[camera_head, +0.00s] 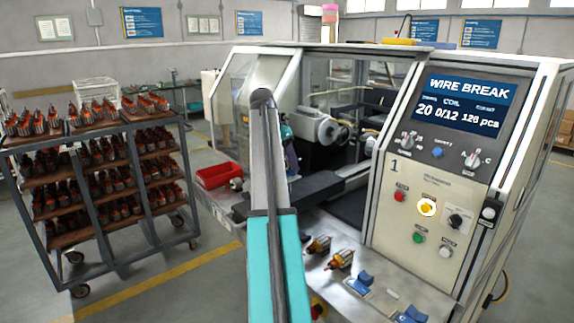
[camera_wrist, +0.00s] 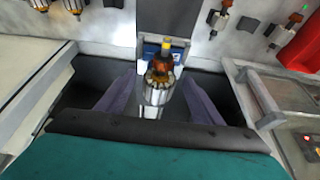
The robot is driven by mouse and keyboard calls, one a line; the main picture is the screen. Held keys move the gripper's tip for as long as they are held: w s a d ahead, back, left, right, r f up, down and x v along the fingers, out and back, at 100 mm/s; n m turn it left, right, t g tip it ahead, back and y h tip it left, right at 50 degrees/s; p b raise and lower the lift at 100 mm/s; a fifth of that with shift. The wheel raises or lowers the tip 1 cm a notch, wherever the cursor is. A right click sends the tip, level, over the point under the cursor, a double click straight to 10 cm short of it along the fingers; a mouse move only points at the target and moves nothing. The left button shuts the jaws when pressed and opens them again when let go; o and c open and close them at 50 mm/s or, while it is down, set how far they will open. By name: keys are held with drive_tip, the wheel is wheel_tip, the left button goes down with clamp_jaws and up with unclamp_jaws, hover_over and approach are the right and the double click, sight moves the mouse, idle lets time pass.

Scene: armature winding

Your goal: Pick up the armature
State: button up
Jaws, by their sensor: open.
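In the wrist view an armature (camera_wrist: 159,76) with a copper-brown winding, a ringed metal core and a yellow tip shows at the picture's middle. My gripper (camera_wrist: 158,84) is open, with one dark purple finger on each side of the armature. Gaps show between the fingers and the core, so they look apart from it. A blue piece (camera_wrist: 149,50) shows just behind the armature; I cannot tell whether it bears it. In the head view my arm hides the gripper and this armature.
The machine's screen (camera_head: 460,102) reads WIRE BREAK, and an orange button (camera_head: 427,207) is lit. Two loose armatures (camera_head: 319,244) (camera_head: 341,259) and a blue holder (camera_head: 361,283) are on the front shelf. A red bin (camera_head: 219,175) and a loaded rack (camera_head: 135,168) stand left.

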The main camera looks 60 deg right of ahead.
drive_tip(key=c, duration=1.4)
drive_tip(key=shift+r, duration=0.15)
drive_tip(key=shift+r+b, duration=0.95)
drive_tip(key=shift+r, duration=0.5)
drive_tip(key=s+a+b, duration=0.1)
drive_tip(key=s+a, duration=0.1)
drive_tip(key=a, duration=0.2)
drive_tip(key=s+a+r+b, duration=0.1)
drive_tip(key=s+a+b, duration=0.1)
drive_tip(key=a, duration=0.3)
drive_tip(key=s+a+b, duration=0.1)
drive_tip(key=s+a, duration=0.3)
drive_tip(key=shift+a+r, duration=0.4)
